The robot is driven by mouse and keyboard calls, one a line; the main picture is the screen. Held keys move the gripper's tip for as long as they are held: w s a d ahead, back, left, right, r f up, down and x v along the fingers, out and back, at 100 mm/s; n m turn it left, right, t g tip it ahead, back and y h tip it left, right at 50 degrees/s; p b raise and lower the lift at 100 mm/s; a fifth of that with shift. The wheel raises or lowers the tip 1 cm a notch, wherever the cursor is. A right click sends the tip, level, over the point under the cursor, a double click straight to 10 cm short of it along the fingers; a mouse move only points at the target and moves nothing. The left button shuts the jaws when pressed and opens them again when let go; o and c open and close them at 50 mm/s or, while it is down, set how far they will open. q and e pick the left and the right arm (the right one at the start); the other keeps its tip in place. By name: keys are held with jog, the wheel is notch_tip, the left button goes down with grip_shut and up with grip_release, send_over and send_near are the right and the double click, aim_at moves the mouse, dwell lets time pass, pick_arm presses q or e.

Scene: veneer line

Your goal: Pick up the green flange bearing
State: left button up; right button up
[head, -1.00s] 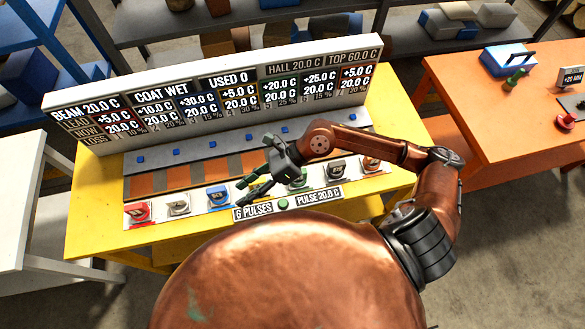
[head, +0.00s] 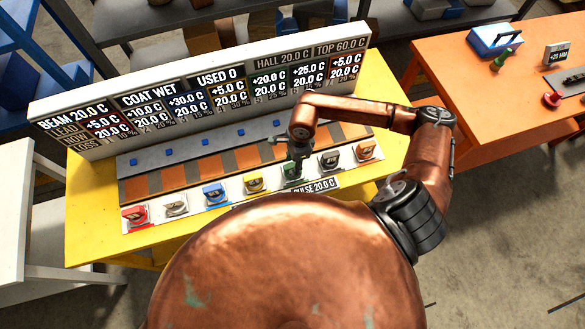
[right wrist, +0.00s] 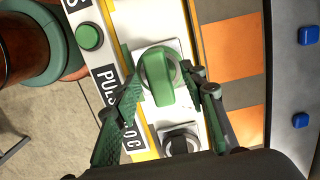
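The green flange bearing (head: 291,171) sits in the row of coloured pieces along the front of the yellow table, between a yellow piece and a grey one. In the right wrist view the green bearing (right wrist: 158,78) rests on its white plate. My right gripper (head: 297,156) is above it, pointing down. In the right wrist view my right gripper (right wrist: 162,88) is open, with one finger on each side of the bearing. A small gap shows on the left; contact on the right is hard to tell. My left gripper is not in view.
Neighbours in the row are the yellow piece (head: 253,182) and the grey piece (head: 329,159). A round green button (right wrist: 89,37) is beside the PULSE label. The display board (head: 205,90) stands behind. An orange table (head: 480,85) is at the right.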

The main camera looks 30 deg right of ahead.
jog(key=shift+a+f, duration=0.1)
jog(key=shift+f, duration=0.5)
jog(key=shift+c, duration=0.7)
grip_shut()
jog(key=shift+r, duration=0.1)
